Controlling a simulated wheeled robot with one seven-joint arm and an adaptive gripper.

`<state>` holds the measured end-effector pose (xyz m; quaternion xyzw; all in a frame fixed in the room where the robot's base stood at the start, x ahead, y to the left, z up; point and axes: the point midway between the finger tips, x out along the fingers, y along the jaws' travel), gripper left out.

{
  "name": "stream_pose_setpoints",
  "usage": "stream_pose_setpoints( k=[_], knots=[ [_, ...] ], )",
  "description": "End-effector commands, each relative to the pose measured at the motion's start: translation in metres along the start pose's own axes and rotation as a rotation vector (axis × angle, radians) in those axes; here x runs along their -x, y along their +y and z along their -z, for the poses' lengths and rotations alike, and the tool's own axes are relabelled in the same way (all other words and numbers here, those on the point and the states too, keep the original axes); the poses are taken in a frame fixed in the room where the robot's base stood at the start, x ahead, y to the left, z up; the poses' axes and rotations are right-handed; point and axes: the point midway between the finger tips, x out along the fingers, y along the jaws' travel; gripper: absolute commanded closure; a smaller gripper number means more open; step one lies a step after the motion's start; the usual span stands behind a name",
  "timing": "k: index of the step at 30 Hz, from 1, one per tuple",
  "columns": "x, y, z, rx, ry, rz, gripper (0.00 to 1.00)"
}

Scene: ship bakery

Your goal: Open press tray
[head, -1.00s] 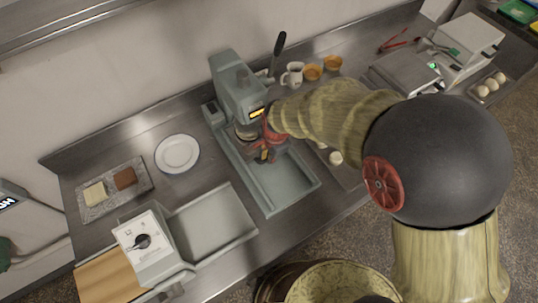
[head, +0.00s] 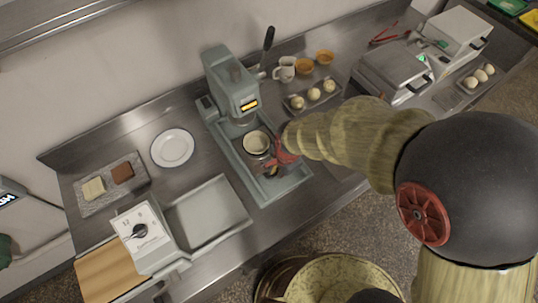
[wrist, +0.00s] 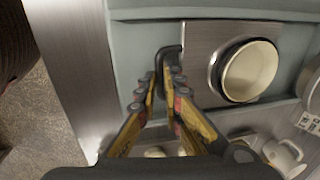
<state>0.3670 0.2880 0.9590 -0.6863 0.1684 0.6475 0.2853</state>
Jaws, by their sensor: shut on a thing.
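The press (head: 231,82) is a grey-green machine with a black lever, standing at the middle of the counter. Its press tray is a flat metal plate, clear in the wrist view (wrist: 200,45), with a cream round cup (head: 256,143) in a dark ring on it. The tray is drawn forward, and the cup sits in front of the press head over the long grey-green base (head: 284,190). My gripper (head: 272,165) is shut on the tray's black bent handle (wrist: 168,52). In the wrist view the fingertips (wrist: 164,82) close around the handle; the gripped part is hidden.
A white plate (head: 172,147) and a speckled board (head: 109,184) lie left. A machine with a dial (head: 145,235) and an empty shallow tray (head: 208,212) are at front left. Mugs (head: 286,70) and a tray of dough balls (head: 313,95) stand right of the press.

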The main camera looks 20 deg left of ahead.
Motion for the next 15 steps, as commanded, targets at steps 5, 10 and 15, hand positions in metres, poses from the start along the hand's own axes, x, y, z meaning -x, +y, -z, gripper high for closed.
stream_pose_setpoints(
  k=[5,10,15],
  knots=[
    [0.009,0.037,0.000,-0.001,0.002,0.004,1.00],
    [0.010,0.051,-0.001,0.000,0.002,0.004,1.00],
    [0.010,0.052,-0.001,0.001,0.001,0.004,1.00]
  ],
)
